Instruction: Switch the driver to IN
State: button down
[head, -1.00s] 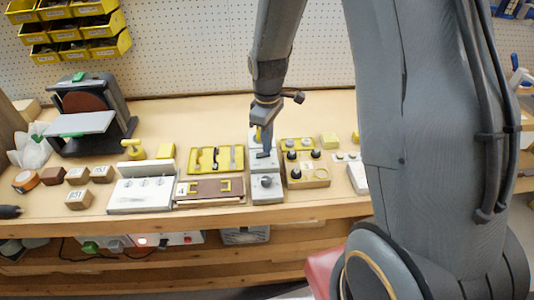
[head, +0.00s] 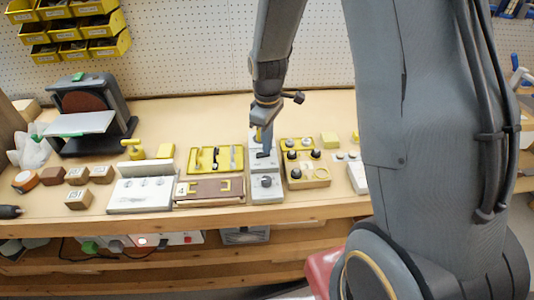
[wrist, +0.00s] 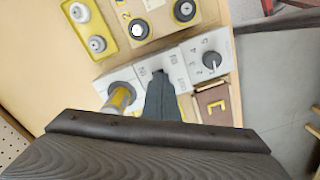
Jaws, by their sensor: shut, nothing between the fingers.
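The driver is a light grey control strip (head: 257,194) near the middle of the bench. Its front end carries a dark round dial (head: 267,182), which shows in the wrist view (wrist: 210,60) with numbers around it. A yellow post (wrist: 118,98) stands on the strip's other end. Between post and dial is a labelled plate (wrist: 143,73) with small lettering on either side of my fingertips. My gripper (head: 265,153) is shut and empty, pointing down at this plate; in the wrist view its dark tips (wrist: 159,76) hide the switch. I cannot tell the switch's position or whether the tips touch it.
A box with dark knobs (head: 296,184) stands close to the right of the strip. The bench behind is mostly clear up to the pegboard (head: 190,60).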

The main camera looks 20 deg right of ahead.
jog(key=shift+f+b, duration=0.3)
jog(key=shift+f, duration=0.4)
dwell(0.3)
jog(key=shift+r, duration=0.15)
notch_tip(320, 180, up, 7)
jog(key=p, duration=0.5)
dwell(0.6)
jog(key=s+r+m+b, duration=0.1)
jog(key=s+m+b, duration=0.1)
jog(key=s+m, duration=0.3)
jog(key=s+d+r+m+t+b, duration=0.1)
jog(key=s+m+b, duration=0.2)
jog(key=s, duration=0.7)
jog(key=shift+r+m, duration=0.25)
jog(key=shift+m, duration=0.65)
